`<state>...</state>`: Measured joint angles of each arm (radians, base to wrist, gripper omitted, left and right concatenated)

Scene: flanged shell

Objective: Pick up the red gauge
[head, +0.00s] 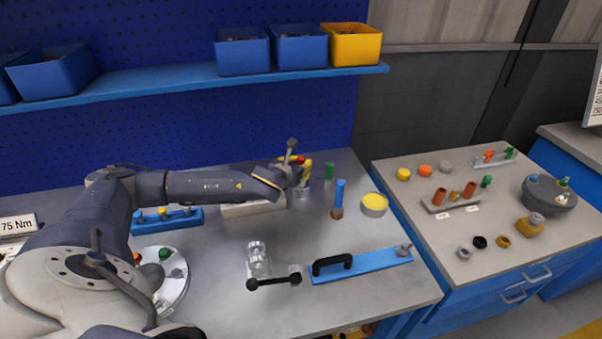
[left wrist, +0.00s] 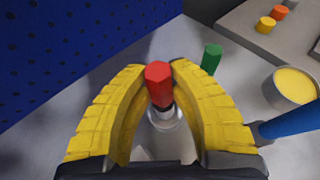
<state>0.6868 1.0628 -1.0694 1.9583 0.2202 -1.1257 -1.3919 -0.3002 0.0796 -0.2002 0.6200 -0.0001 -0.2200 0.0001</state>
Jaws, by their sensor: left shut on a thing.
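The red gauge (left wrist: 158,80) has a red hexagonal top and a grey metal lower part. In the left wrist view it stands between the yellow fingers of my left gripper (left wrist: 159,82), which is shut on it. In the head view the gauge (head: 301,160) is a small red spot beside the yellow fingers of my left gripper (head: 305,165), near the back of the bench. A round metal piece (head: 301,193) sits just below the fingers. I cannot tell whether the gauge is clear of it. My right gripper does not show.
A green peg (head: 329,171), a blue-handled tool (head: 339,197) and a yellow-topped tin (head: 374,204) stand right of the gripper. A blue bar with a black handle (head: 361,264) lies in front. The blue pegboard wall (head: 200,130) is close behind.

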